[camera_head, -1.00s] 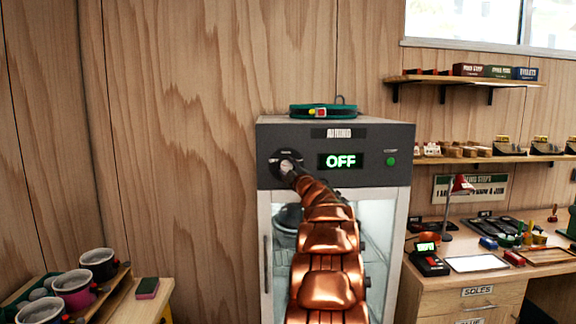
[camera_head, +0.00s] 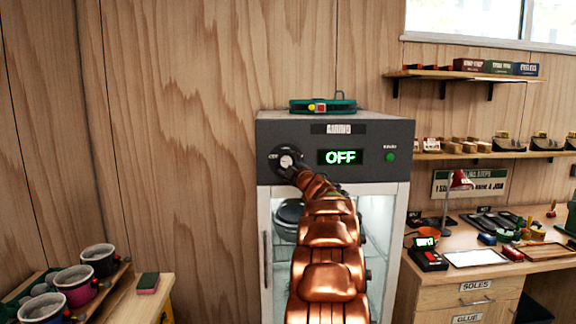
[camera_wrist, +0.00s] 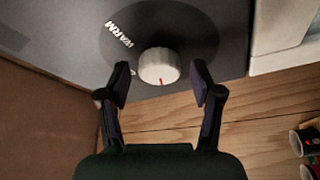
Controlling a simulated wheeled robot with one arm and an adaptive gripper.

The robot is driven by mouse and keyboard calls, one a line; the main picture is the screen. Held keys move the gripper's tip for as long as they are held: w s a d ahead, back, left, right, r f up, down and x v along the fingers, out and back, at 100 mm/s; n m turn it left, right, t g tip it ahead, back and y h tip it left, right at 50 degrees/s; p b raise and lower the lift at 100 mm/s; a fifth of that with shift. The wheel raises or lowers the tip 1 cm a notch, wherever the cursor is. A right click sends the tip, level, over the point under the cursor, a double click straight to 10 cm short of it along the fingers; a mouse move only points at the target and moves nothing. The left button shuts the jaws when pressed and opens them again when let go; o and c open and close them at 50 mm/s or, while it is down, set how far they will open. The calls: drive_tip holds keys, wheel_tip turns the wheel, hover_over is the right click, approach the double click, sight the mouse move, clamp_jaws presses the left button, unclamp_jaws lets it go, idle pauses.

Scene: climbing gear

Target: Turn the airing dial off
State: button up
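The airing dial (camera_wrist: 160,66) is a white knob with a red mark on a dark round plate in the wrist view; the word WARM shows beside it. The dial also shows at the left of the cabinet's dark panel in the head view (camera_head: 286,161). The airing display (camera_head: 340,157) reads OFF in green. My gripper (camera_wrist: 160,84) is open, its two dark fingers on either side of the dial with gaps between them and the knob. In the head view my copper arm reaches up to the dial and covers part of the cabinet (camera_head: 384,215).
A green round button (camera_head: 390,157) sits right of the display. A green coiled item (camera_head: 322,106) lies on the cabinet top. A workbench (camera_head: 530,262) with tools stands at the right, and several pots, including a pink one (camera_head: 75,286), stand at lower left.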

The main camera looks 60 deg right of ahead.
idle(0.3)
drive_tip(key=v, duration=1.2)
drive_tip(key=shift+r, duration=0.1)
idle(0.6)
